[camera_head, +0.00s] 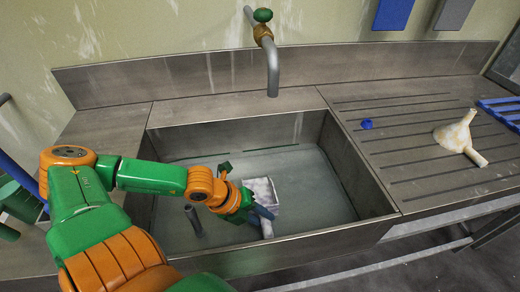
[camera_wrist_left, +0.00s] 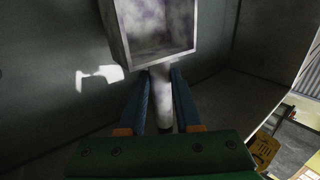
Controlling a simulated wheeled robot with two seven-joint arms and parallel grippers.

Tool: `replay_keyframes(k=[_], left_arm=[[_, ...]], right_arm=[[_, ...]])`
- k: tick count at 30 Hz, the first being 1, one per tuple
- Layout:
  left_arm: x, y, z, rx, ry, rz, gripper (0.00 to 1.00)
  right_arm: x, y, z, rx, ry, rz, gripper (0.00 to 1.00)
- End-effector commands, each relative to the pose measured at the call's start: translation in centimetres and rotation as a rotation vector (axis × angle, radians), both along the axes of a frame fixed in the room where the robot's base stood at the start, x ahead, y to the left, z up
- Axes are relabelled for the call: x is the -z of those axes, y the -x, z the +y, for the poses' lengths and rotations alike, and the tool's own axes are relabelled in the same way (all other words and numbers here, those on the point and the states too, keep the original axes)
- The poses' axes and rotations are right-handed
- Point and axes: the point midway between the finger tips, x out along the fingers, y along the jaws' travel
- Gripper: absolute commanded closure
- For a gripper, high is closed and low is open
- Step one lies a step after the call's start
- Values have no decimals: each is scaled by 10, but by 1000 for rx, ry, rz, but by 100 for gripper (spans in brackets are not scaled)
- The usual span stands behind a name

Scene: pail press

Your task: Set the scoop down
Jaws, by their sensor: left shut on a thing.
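The scoop (camera_head: 262,190) is pale and whitish with a box-shaped pan and a round handle. In the head view it is inside the sink basin (camera_head: 355,165), its handle toward the front wall. My left gripper (camera_head: 254,209) is shut on the handle. The left wrist view shows the scoop's open pan (camera_wrist_left: 153,30) ahead of the fingers, with the handle between the two blue fingers of the left gripper (camera_wrist_left: 163,95). I cannot tell whether the scoop touches the basin floor. My right gripper is not in view.
A tap (camera_head: 271,60) hangs over the basin's back edge. A grey upright pipe (camera_head: 193,220) stands in the basin, left of the gripper. The basin's right side is clear.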

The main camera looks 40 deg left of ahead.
Motion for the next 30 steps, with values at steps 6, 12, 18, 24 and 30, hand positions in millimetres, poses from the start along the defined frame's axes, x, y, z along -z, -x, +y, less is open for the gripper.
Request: replay_keyframes(k=[6, 12, 18, 24, 30], left_arm=[[31, 0, 0, -2, 3, 0, 100], [60, 0, -1, -1, 2, -1, 100], [58, 0, 0, -1, 0, 0, 100], [59, 0, 0, -1, 0, 1, 38], [59, 0, 0, -1, 0, 0, 38]], right_arm=[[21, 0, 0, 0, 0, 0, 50], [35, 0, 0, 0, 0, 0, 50], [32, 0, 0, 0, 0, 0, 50], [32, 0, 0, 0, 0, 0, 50], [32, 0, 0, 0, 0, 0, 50]])
